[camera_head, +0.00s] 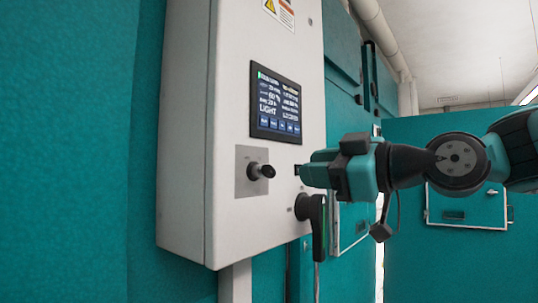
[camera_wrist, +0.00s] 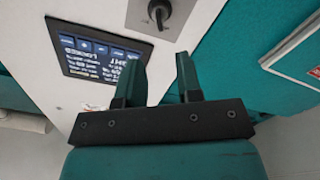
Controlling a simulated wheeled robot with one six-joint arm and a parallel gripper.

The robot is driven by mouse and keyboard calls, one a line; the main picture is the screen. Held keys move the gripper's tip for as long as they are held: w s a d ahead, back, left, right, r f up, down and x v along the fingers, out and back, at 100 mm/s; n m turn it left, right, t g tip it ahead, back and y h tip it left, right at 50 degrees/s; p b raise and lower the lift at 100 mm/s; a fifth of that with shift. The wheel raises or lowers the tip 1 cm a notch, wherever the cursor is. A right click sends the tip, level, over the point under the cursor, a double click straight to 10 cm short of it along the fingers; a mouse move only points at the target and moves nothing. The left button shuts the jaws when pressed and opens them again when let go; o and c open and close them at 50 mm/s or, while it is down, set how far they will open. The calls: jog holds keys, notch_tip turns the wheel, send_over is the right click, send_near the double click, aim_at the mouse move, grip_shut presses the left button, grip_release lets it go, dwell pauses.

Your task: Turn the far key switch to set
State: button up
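A grey-white control cabinet (camera_head: 185,130) carries a lit screen (camera_head: 277,103). Below the screen, a black knob or key switch (camera_head: 262,171) sticks out of a grey square plate (camera_head: 243,185); it also shows at the top of the wrist view (camera_wrist: 158,12). My gripper (camera_head: 301,171) is at the cabinet face, right of the plate and above the handle. In the wrist view my fingers (camera_wrist: 160,65) stand apart with nothing visibly held. A small dark patch at the fingertips is too hidden to identify. I cannot tell which switch is the far one.
Teal chamber walls (camera_head: 70,150) flank the cabinet. A teal door panel (camera_head: 466,205) is at the right rear. The screen (camera_wrist: 95,52) lies left of my fingers in the wrist view, upside down. A pipe (camera_head: 378,25) runs along the ceiling.

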aim_at(274, 167)
jog(key=p+x, duration=0.3)
jog(key=x, duration=0.5)
jog(key=shift+w+a+r+p, duration=0.15)
jog(key=shift+a+p, duration=0.05)
jog(key=shift+p, duration=0.2)
jog(key=shift+w+a, duration=0.4)
jog(key=shift+a, duration=0.1)
jog(key=c, duration=0.6)
